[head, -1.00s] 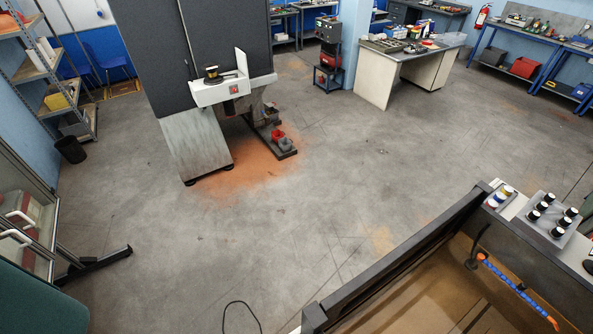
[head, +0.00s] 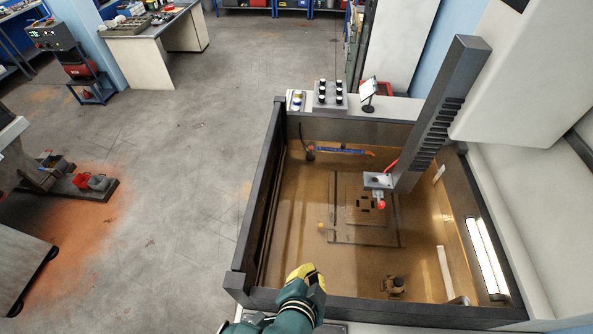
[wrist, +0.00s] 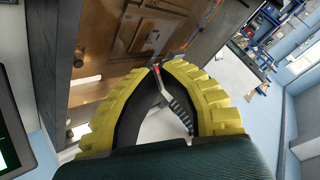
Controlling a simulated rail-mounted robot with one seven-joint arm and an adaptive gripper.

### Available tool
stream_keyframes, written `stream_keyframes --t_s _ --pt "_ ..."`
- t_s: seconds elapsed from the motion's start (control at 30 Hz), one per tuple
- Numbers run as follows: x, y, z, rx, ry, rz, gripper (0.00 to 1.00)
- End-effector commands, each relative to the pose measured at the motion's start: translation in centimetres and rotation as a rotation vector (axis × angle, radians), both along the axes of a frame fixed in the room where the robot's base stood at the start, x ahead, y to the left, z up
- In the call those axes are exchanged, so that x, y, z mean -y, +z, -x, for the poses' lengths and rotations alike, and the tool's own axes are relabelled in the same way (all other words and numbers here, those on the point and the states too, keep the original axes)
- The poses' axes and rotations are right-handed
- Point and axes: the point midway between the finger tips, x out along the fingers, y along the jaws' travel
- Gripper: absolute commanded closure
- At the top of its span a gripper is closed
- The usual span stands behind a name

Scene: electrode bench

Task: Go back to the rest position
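My gripper (head: 308,274), with yellow ridged fingers and a green wrist, is over the near edge of the machine's tank (head: 262,215) in the head view. In the wrist view the two fingers of my gripper (wrist: 158,68) come together at their tips, and nothing is held between them. The machine's column and head with a red tip (head: 381,204) stand over the tank, beyond my gripper. They also show behind the fingers in the wrist view. No rest position is marked in view.
The tank's dark walls surround a brown liquid bath with a plate (head: 365,212) in it. Open floor (head: 185,140) lies to the left. A workbench (head: 150,30) is farther back.

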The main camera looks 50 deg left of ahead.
Motion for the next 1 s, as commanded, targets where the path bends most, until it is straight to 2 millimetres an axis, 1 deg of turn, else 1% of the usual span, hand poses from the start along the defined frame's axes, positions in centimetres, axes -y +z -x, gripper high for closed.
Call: stream_keyframes --t_s 0.03,0.07,0.1,0.17,0.2,0.27,0.3,0.37,0.4,0.47,0.5,0.53,0.6,0.67,0.73,1.0 --pt "1.7 3.3 -2.8 0.084 -0.059 -0.029 1.0" --pt "2.8 5.2 -4.1 0.131 -0.088 -0.041 1.0" --pt "4.4 7.7 -5.8 0.198 -0.125 -0.053 1.0" --pt "6.9 11.7 -7.8 0.301 -0.179 -0.061 1.0" --pt "8.8 14.3 -8.9 0.371 -0.214 -0.062 1.0" --pt "11.6 18.4 -10.0 0.478 -0.265 -0.053 1.0" --pt "13.6 21.1 -10.5 0.551 -0.295 -0.042 1.0" --pt "16.5 25.4 -10.7 0.666 -0.34 -0.014 1.0" --pt "18.3 28.2 -10.5 0.744 -0.368 0.01 1.0" --pt "20.6 32.3 -9.7 0.862 -0.401 0.055 1.0" --pt "21.7 34.8 -9.0 0.937 -0.414 0.092 1.0" --pt "22.3 36.6 -8.4 0.992 -0.419 0.12 1.0" --pt "22.1 39.8 -6.9 1.112 -0.401 0.2 1.0" --pt "22.1 40.7 -6.1 1.174 -0.384 0.295 1.0" --pt "22.1 40.9 -6.1 1.195 -0.372 0.355 1.0" --pt "22.0 40.9 -6.1 1.196 -0.365 0.375 1.0"
